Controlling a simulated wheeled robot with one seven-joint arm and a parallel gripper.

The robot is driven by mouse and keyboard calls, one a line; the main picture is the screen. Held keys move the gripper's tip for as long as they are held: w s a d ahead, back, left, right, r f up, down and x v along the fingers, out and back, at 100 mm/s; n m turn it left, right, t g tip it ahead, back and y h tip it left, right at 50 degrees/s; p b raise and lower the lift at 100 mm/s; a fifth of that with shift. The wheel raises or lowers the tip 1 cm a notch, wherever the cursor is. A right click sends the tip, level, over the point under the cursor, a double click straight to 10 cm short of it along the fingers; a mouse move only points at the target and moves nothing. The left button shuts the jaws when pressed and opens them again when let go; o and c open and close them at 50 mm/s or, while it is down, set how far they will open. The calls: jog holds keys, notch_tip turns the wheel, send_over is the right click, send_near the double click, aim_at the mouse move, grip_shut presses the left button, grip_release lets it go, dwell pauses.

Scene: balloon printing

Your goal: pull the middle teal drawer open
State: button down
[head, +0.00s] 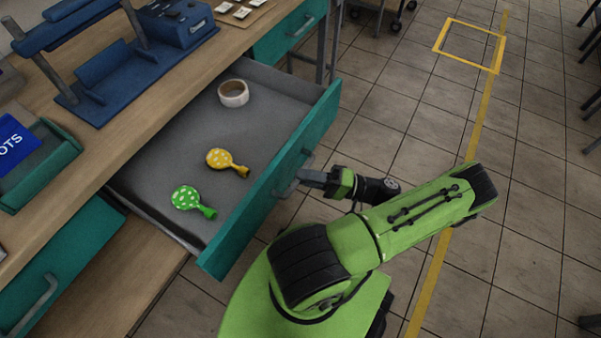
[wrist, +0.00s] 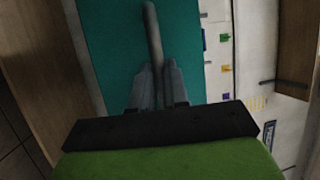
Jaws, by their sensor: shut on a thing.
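The middle teal drawer (head: 275,185) stands pulled out from the wooden workbench in the head view, with its grey inside showing. Its teal front also shows in the wrist view (wrist: 115,45). My gripper (head: 308,178) is at the outer face of the drawer front, shut on the drawer's grey bar handle (head: 289,187). In the wrist view the fingers (wrist: 158,85) close around the handle (wrist: 152,35). Inside the drawer lie a green dotted balloon (head: 188,199), a yellow dotted balloon (head: 222,160) and a white tape roll (head: 233,93).
Another teal drawer (head: 62,262) at lower left and one at upper right (head: 290,33) are closed. A blue press (head: 105,75) and a green tray (head: 50,158) stand on the workbench (head: 120,148). Tiled floor (head: 400,120) to the right is mostly clear.

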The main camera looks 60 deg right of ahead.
jog(key=shift+s, duration=0.25)
jog(key=c, duration=1.1)
grip_release()
jog(key=b+v, duration=0.2)
jog(key=v, duration=1.3)
jog(key=shift+s+d+f+b, duration=0.2)
jog(key=shift+s+b, duration=0.1)
jog(key=shift+b, duration=0.1)
jog(key=shift+r, duration=0.1)
